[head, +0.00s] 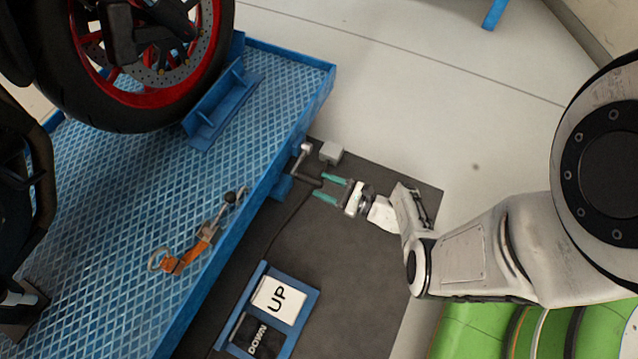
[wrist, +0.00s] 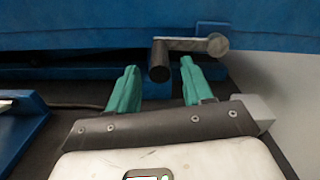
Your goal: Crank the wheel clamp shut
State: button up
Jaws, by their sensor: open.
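The crank (head: 301,158) sticks out from the blue lift's side edge in the head view. It has a metal arm and a black handle. In the wrist view, the crank arm (wrist: 190,44) runs left from its round hub to the black handle (wrist: 159,64). My gripper (head: 328,188) has teal fingers, which are open and point at the handle. In the wrist view, the handle appears between the fingertips of my gripper (wrist: 158,66), with a gap on each side. The blue wheel clamp (head: 222,100) stands beside the motorcycle's front tyre (head: 130,118).
The blue lift platform (head: 110,220) fills the left. An orange strap (head: 190,255) with a ratchet lies on it. A pedal box marked UP and DOWN (head: 307,298) sits on the dark mat (head: 350,290). A small grey box (head: 332,153) is near the crank.

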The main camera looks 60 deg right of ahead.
jog(key=shift+w, duration=1.25)
jog(key=shift+c, duration=0.3)
grip_shut()
